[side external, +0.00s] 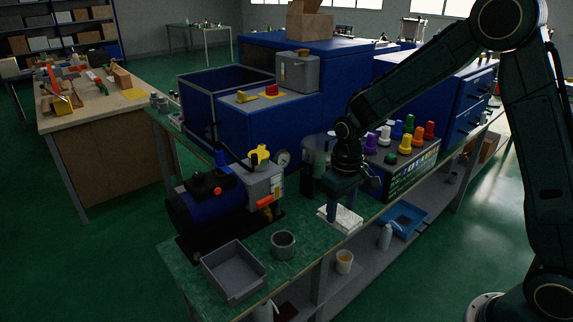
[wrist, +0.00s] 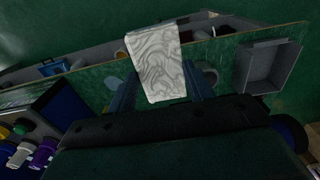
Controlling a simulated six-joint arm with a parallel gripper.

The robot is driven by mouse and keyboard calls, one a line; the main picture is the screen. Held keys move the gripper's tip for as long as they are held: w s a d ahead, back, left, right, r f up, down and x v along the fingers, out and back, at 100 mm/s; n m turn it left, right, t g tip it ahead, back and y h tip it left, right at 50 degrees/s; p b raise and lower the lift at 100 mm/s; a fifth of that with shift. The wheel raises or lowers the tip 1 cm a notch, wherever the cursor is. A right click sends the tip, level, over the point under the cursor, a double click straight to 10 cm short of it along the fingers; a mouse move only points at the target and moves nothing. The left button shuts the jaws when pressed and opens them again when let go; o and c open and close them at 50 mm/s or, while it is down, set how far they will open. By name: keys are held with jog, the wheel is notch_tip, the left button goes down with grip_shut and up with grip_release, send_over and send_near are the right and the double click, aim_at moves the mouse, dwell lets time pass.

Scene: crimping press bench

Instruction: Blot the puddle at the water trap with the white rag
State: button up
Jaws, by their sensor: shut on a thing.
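The white rag (side external: 340,219) is a folded, pale cloth at the front edge of the green bench top. My gripper (side external: 344,207) points down and is shut on it. In the wrist view the rag (wrist: 155,62) shows a grey marbled pattern and sits between my two fingers (wrist: 157,90). I cannot tell whether its underside touches the bench. A blue compressor (side external: 208,203) with a grey box, a yellow knob and a gauge stands left of my gripper. I cannot make out the puddle or clearly pick out the water trap.
A grey open tray (side external: 234,289) and a grey cup (side external: 283,245) stand at the bench's near end. A rack of coloured caps (side external: 385,160) stands close behind my gripper. A lower shelf holds a blue tray (side external: 403,219), a bottle and a small cup.

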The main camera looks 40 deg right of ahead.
jog(key=w+d, duration=0.2)
jog(key=d, duration=0.9)
jog(key=w+d, duration=0.3)
jog(key=d, duration=0.7)
jog(key=shift+s+d+f, duration=0.1)
jog(key=shift+s+f, duration=0.05)
jog(key=shift+f, duration=2.35)
jog(key=shift+s+d+f, duration=0.1)
jog(key=shift+s+f, duration=0.05)
jog(key=shift+f, duration=2.35)
notch_tip(320, 180, down, 4)
jog(key=shift+r, duration=0.15)
jog(key=shift+a, duration=2)
jog(key=d, duration=0.3)
jog(key=shift+d, duration=0.3)
jog(key=shift+a, duration=1.95)
jog(key=d, duration=0.3)
jog(key=shift+d, duration=0.4)
jog(key=shift+d+r, duration=0.1)
jog(key=shift+d, duration=0.2)
notch_tip(320, 180, up, 8)
